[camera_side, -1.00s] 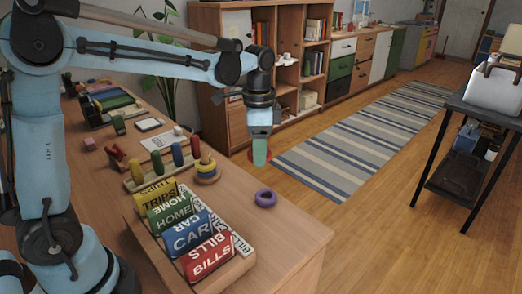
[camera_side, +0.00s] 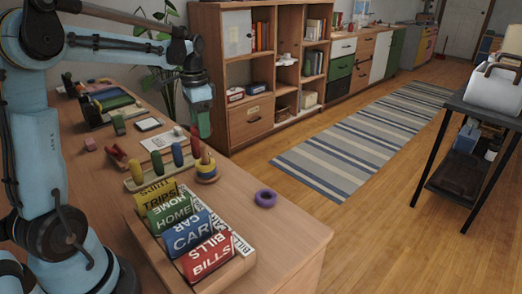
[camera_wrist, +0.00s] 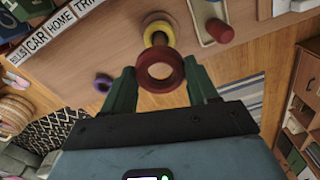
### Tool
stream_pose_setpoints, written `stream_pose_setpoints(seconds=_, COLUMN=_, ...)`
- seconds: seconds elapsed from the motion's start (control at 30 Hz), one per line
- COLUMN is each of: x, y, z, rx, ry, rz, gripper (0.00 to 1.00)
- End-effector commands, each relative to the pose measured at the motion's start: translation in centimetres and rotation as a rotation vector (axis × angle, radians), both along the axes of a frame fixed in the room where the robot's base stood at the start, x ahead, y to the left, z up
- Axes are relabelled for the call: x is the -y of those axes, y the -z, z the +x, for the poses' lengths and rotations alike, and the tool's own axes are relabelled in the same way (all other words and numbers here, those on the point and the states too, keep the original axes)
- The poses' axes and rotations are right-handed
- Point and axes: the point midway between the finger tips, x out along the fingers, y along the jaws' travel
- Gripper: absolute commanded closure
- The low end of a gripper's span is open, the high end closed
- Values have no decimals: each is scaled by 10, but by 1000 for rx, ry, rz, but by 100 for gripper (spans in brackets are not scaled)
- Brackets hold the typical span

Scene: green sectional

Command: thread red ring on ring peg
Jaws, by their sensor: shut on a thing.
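The red ring (camera_wrist: 143,72) is held between the two green fingers of my gripper (camera_wrist: 161,88) in the wrist view, its open hole facing the camera. My gripper (camera_side: 203,124) is over the desk in the side view, above and near the ring peg. The ring peg (camera_wrist: 158,39) shows just beyond the red ring's upper edge in the wrist view, with a yellow ring around it.
A purple ring (camera_side: 266,198) lies loose on the desk to the right. A file box with labelled cards (camera_side: 193,236) is in front.

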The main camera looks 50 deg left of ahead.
Motion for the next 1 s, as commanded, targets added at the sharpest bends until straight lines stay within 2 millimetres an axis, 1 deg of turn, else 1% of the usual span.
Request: stream_pose_setpoints(seconds=1.0, x=0, y=46, z=0, rx=0, ry=1, rz=0, gripper=70)
